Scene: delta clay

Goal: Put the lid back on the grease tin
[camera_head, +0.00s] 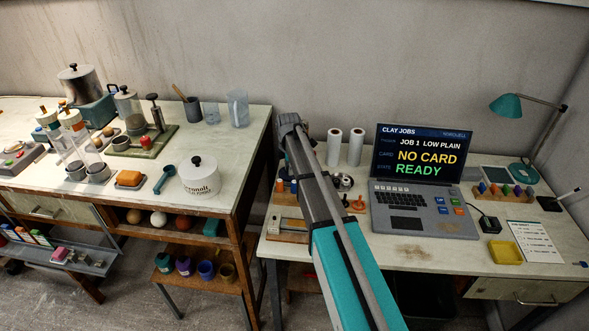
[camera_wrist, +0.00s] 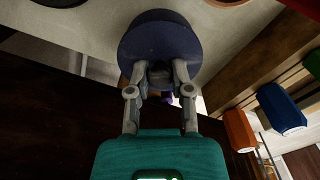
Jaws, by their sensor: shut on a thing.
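My gripper (camera_wrist: 160,78) is shut on a dark blue round lid (camera_wrist: 158,35) in the wrist view. The fingers close around a dark part at the middle of the lid's near edge. The lid is held in front of the fingers, with its flat face toward the camera. In the head view my arm reaches over the right desk and hides the gripper and the lid. I cannot make out the grease tin for certain. A round brown-rimmed thing (camera_wrist: 228,2) is cut off at the top of the wrist view.
An orange piece (camera_wrist: 238,130) and a blue piece (camera_wrist: 282,106) stand by a wooden rack at right in the wrist view. A white lidded tub (camera_head: 200,185) stands on the left bench.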

